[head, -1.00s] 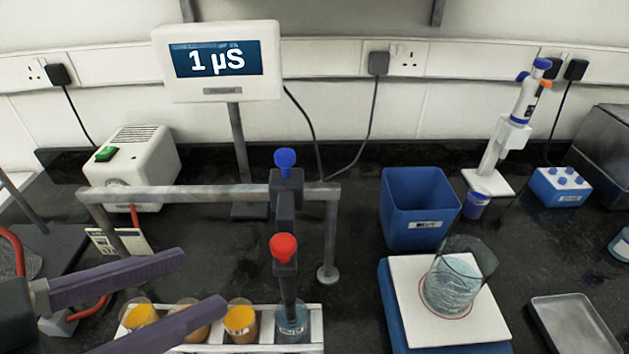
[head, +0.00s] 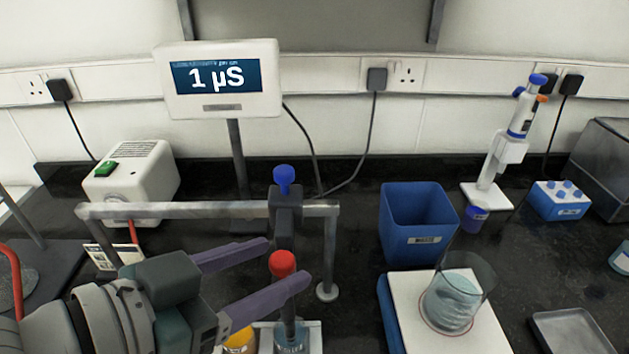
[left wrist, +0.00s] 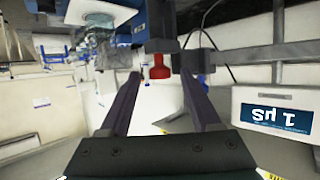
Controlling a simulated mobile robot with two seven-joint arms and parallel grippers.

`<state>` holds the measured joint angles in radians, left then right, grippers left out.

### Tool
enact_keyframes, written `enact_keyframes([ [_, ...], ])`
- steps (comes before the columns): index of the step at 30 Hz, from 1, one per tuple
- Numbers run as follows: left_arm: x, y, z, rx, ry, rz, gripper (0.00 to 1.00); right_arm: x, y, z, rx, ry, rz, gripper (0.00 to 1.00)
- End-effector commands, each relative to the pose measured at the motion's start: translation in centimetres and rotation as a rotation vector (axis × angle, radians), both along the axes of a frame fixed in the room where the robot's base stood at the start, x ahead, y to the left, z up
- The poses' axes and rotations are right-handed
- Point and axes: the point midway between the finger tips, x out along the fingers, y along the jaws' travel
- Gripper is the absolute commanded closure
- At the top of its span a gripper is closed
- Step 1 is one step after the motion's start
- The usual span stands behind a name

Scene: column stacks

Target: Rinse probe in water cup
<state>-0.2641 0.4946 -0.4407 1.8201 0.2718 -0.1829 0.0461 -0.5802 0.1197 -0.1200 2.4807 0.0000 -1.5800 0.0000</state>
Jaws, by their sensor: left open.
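The probe hangs from a dark clamp (head: 285,213) on a grey rail, with a blue knob (head: 284,178) above and a red knob (head: 283,263) on the probe's top. Its lower end reaches into a cup of bluish liquid (head: 291,342) in the white rack. My left gripper (head: 288,261) is open, its purple fingers pointing right at the red knob's height. In the left wrist view, the red knob (left wrist: 159,69) shows between the fingertips; I cannot tell whether they touch it. My right gripper is not in view.
A yellow-orange cup (head: 240,342) stands left of the bluish one. The rail (head: 210,210) crosses behind the fingers. A glass beaker (head: 455,300) stands on a white-topped plate at right, before a blue bin (head: 417,218). The meter (head: 219,80) reads 1 µS.

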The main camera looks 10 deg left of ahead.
Motion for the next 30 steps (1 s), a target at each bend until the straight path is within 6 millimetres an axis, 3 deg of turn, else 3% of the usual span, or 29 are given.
enact_keyframes([
  [3, -0.02, 0.01, 0.01, 0.000, 0.000, 0.000, 0.38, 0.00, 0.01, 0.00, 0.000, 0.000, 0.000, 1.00],
  [19, -0.04, 0.03, 0.01, 0.001, 0.000, 0.000, 0.98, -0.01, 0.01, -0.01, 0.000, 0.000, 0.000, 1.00],
  [30, -0.04, 0.02, 0.02, 0.001, 0.000, 0.000, 1.00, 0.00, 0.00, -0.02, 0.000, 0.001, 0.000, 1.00],
])
